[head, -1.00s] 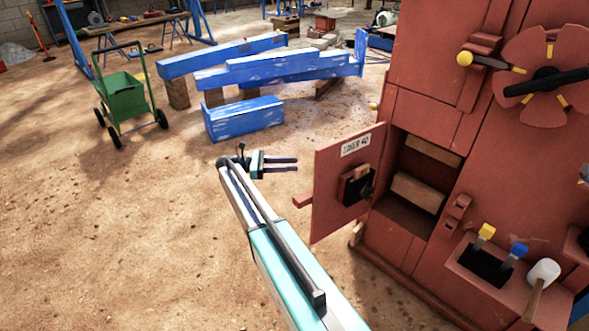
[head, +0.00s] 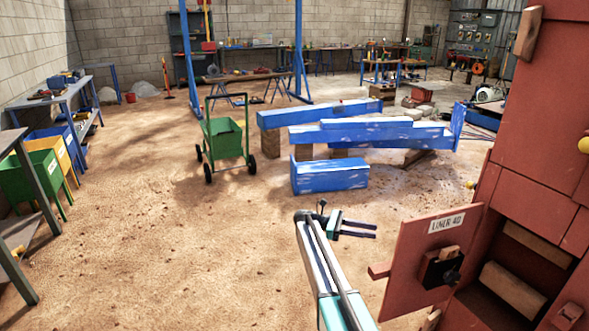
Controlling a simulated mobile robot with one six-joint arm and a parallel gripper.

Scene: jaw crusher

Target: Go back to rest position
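My gripper (head: 372,229) is at the end of my outstretched arm in the lower middle of the head view. Its two dark fingers point right with a gap between them, and nothing shows in it. It appears to the left of the red machine's open door (head: 437,240), apart from it in the picture. The door has a "LINER 40" label and a dark latch block (head: 440,268). The opening behind it shows pale blocks (head: 513,290) inside the red crusher (head: 545,130).
Blue beams (head: 375,137) rest on wooden blocks beyond my gripper, with a short blue block (head: 328,177) in front. A green cart (head: 224,140) stands left of them. Tables and bins (head: 45,178) line the left side. Sandy floor between is clear.

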